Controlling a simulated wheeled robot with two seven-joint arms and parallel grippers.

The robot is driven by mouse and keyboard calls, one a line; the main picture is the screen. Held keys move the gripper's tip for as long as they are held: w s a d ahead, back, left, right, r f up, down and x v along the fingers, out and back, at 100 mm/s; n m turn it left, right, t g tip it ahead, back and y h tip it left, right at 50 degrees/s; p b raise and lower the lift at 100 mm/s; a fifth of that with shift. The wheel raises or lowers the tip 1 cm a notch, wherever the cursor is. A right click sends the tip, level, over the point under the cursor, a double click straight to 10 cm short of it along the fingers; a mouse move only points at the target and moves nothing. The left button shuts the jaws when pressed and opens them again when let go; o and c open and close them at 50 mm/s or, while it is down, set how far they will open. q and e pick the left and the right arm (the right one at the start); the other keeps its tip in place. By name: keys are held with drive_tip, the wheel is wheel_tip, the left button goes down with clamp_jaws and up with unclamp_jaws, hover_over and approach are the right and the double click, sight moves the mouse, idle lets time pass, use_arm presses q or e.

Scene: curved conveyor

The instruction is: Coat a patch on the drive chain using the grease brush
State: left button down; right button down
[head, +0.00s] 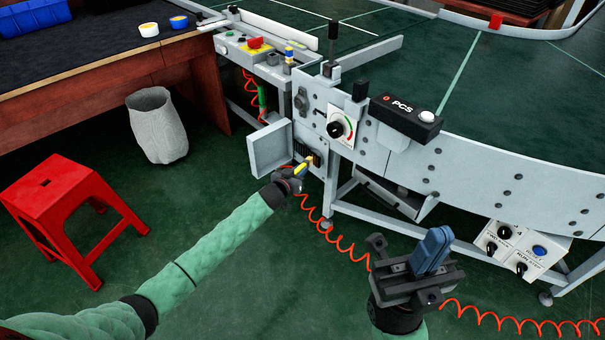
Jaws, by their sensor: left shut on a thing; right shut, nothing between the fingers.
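My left gripper (293,174) is shut on the grease brush (301,167), which has a yellow handle. The brush points up and right, with its tip at the opening beside the open grey cover (269,149) on the conveyor's side. The drive chain (316,157) seems to be the dark, small part in that opening; whether the bristles touch it I cannot tell. My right gripper (418,264) is shut and empty, low in front of the conveyor. A blue-grey piece stands at it; I cannot tell whether it is part of the gripper.
The conveyor (480,175) curves right, with a PCS box (405,116) and dial (341,127) above the opening. A control box (520,247) hangs at right. A red stool (62,200), grey bin (157,125) and wooden bench (90,62) stand left. Coiled red hose (340,243) hangs below.

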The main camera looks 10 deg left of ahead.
use_arm(q)
drive_tip(key=w+a, duration=0.7)
drive_tip(key=a, duration=0.2)
drive_tip(key=shift+p, duration=0.4)
idle(1.0)
drive_tip(key=s+a+p, duration=0.1)
drive_tip(key=s+p, duration=0.1)
drive_tip(key=s+a+p, duration=0.1)
drive_tip(key=s+a, duration=0.1)
drive_tip(key=shift+s+a+p, duration=0.3)
drive_tip(key=shift+s+p, duration=0.05)
idle(0.4)
